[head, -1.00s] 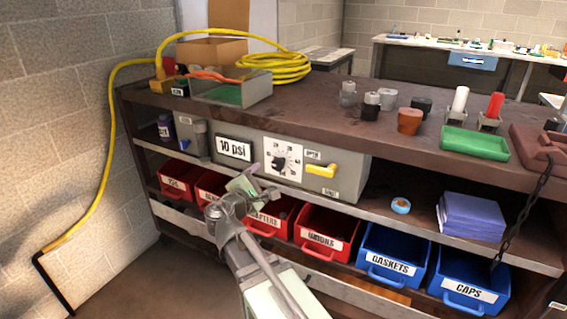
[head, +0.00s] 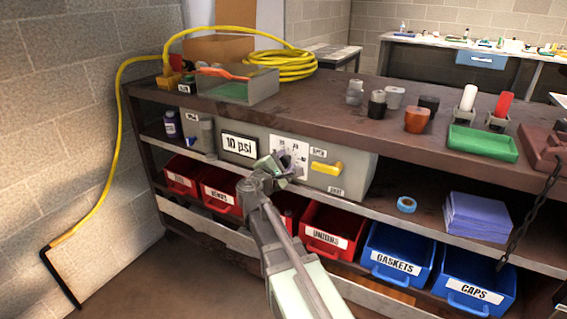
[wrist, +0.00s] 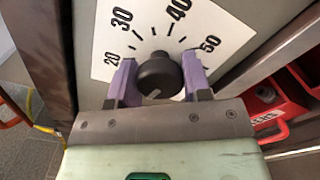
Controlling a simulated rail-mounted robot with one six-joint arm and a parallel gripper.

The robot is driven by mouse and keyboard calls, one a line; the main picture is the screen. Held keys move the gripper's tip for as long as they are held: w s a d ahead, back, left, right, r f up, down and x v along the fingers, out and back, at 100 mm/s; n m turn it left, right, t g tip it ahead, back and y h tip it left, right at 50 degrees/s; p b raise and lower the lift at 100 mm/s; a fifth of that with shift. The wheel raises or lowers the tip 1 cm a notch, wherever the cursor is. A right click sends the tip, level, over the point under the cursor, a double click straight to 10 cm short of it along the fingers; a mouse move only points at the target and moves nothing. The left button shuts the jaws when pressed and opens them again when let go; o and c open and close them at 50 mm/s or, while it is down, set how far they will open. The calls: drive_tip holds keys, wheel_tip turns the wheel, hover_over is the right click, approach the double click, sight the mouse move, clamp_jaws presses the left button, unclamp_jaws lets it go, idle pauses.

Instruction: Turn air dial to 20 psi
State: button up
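The air dial's black knob (wrist: 158,72) sits on a white scale plate (wrist: 125,40) marked 20, 30, 40 and 50 in the wrist view. A pale mark on the knob points toward the lower left. My gripper (wrist: 160,75) is open, with one purple finger on each side of the knob; I cannot tell whether they touch it. The display (head: 239,146) left of the dial reads 10 psi.
A yellow lever (head: 326,168) is right of the dial on the grey box (head: 352,165). Red and blue bins (head: 395,257) stand on the shelf below. A yellow hose (head: 115,130) runs down at the left. A shelf edge (head: 395,222) runs below the box.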

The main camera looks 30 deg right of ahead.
drive_tip(key=shift+c, duration=0.5)
drive_tip(key=shift+m, duration=0.4)
drive_tip(key=m, duration=0.9)
drive_tip(key=shift+m, duration=0.4)
drive_tip(key=o, duration=0.9)
